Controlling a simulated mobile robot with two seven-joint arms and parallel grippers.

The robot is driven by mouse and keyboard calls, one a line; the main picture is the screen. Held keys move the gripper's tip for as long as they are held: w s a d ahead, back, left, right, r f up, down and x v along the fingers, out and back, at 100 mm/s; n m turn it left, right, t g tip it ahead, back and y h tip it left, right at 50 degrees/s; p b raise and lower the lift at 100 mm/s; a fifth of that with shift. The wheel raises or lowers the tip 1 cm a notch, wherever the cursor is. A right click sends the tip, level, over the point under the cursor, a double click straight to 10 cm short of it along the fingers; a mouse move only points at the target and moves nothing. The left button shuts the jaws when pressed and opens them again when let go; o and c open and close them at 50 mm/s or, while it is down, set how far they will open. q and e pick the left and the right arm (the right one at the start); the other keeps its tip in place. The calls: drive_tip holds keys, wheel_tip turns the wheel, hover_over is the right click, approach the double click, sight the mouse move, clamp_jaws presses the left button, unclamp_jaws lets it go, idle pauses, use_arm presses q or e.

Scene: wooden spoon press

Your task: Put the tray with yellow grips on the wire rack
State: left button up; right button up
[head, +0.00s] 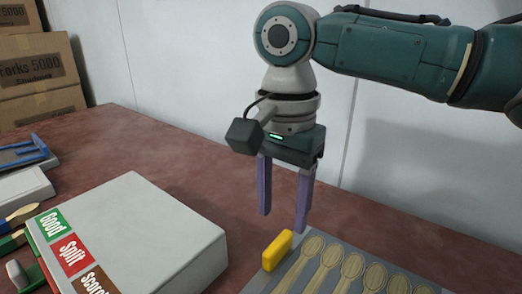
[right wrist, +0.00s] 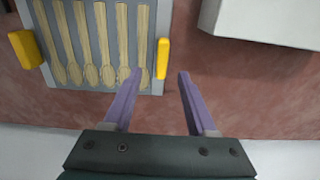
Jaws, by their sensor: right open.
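The grey tray (head: 263,279) with yellow grips lies on the table at the bottom of the head view, partly cut off by the frame. It holds a row of several wooden spoons. One yellow grip (head: 277,250) shows in the head view. In the right wrist view the tray (right wrist: 90,88) shows that near grip (right wrist: 162,58) and the other grip (right wrist: 25,49). My right gripper (head: 283,220) points down with its purple fingers apart and empty, above the near grip. In the right wrist view this grip appears between the fingertips (right wrist: 160,74). I see no wire rack. My left gripper is out of view.
A white box (head: 150,225) labelled Good, Split and Scorched stands left of the tray. Loose wooden and coloured utensils (head: 20,217) and a blue-handled item (head: 30,147) lie at the far left. Cardboard boxes (head: 40,75) stand behind. The reddish table (head: 110,150) is clear near the wall.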

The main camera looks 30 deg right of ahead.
sight(278, 241)
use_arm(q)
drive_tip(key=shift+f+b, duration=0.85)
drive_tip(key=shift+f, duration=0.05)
use_arm(e)
wheel_tip(278, 241, down, 6)
drive_tip(key=shift+w+a+r, duration=0.1)
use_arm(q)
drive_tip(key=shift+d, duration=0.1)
use_arm(e)
drive_tip(key=c, duration=0.7)
clamp_jaws()
drive_tip(key=shift+r, duration=0.1)
